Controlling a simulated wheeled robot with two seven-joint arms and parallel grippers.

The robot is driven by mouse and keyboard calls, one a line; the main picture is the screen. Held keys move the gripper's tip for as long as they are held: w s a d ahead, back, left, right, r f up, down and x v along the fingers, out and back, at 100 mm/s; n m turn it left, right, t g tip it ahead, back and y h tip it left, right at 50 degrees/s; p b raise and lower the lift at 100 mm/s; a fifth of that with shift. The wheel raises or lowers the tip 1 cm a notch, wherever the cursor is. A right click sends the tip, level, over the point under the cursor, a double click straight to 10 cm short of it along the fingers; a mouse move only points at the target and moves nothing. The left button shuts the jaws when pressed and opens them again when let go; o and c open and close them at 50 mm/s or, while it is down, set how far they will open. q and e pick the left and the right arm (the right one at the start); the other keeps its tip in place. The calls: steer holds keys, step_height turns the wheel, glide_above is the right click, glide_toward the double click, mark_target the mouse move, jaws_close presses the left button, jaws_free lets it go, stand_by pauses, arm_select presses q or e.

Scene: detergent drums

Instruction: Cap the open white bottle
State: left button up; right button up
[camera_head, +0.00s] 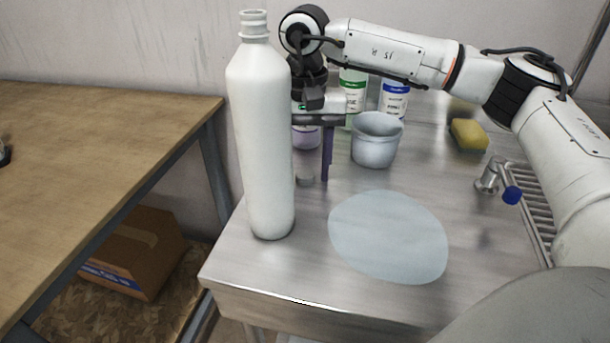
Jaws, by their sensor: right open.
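The tall white bottle (262,140) stands upright near the left front edge of the steel counter. Its threaded neck is bare and open at the top. My right gripper (309,176) points down just behind and right of the bottle. It is open; one purple finger shows, and the other seems hidden behind the bottle. A small grey round piece (305,180), probably the cap, sits on the counter at the level of the fingertips, partly hidden by the bottle. I cannot tell whether the fingers touch it. My left gripper is not in view.
A grey-white cup (376,140) stands right of the gripper, with labelled bottles (394,99) behind. A pale blue round patch (388,236) lies on the counter (300,270). A yellow sponge (468,134) and blue-tipped tap (497,181) are at right. A wooden table (90,150) stands left.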

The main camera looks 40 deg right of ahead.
mark_target(305, 173)
steer(key=c, duration=1.1)
steer(key=shift+c, duration=0.2)
steer(key=shift+r, duration=0.1)
step_height(305, 173, up, 10)
steer(key=shift+p, duration=0.45)
